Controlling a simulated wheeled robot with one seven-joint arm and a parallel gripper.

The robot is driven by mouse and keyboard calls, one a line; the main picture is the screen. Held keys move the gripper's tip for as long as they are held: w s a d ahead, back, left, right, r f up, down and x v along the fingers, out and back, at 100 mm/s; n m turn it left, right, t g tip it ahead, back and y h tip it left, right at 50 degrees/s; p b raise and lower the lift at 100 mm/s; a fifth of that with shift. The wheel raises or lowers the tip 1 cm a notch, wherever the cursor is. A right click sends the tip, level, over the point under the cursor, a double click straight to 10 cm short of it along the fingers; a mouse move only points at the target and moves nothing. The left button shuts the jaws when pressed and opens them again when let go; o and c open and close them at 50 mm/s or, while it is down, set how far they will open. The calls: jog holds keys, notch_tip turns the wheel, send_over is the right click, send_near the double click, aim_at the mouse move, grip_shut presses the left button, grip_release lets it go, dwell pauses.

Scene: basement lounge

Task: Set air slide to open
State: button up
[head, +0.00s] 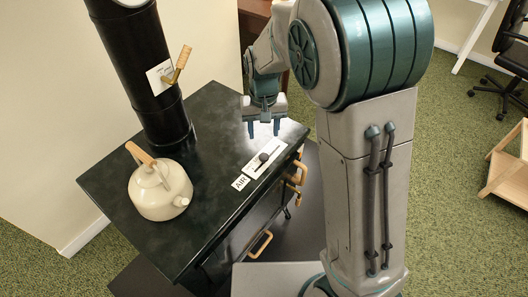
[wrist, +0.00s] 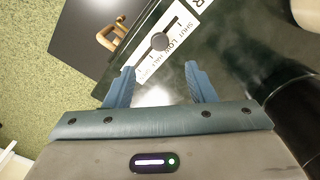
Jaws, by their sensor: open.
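The air slide is a dark round knob (head: 264,157) on a white plate (head: 279,147) on top of the black stove, near its right edge. A white AIR label (head: 241,182) lies at the plate's near end. The knob (wrist: 160,41) sits around the middle of its slot in the wrist view. Words including SHUT and LOW run along the plate (wrist: 150,66); the exact mark at the knob is unclear. My gripper (head: 263,129) is open and empty above the stove top, beyond the plate's far end. Its fingers (wrist: 160,70) point toward the knob, apart from it.
A cream kettle (head: 160,191) stands on the stove's left side. The black flue pipe (head: 150,75) rises at the back, with a brass-and-wood handle (head: 180,65) on it. Wooden-handled fittings (head: 298,172) stick out from the stove's right side. The stove top between kettle and plate is clear.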

aim_at(264, 156)
notch_tip(264, 156, down, 10)
jog(key=shift+r+b, duration=0.1)
jog(key=shift+b, duration=0.35)
jog(key=shift+c, duration=0.3)
grip_shut()
jog(key=shift+w, duration=0.1)
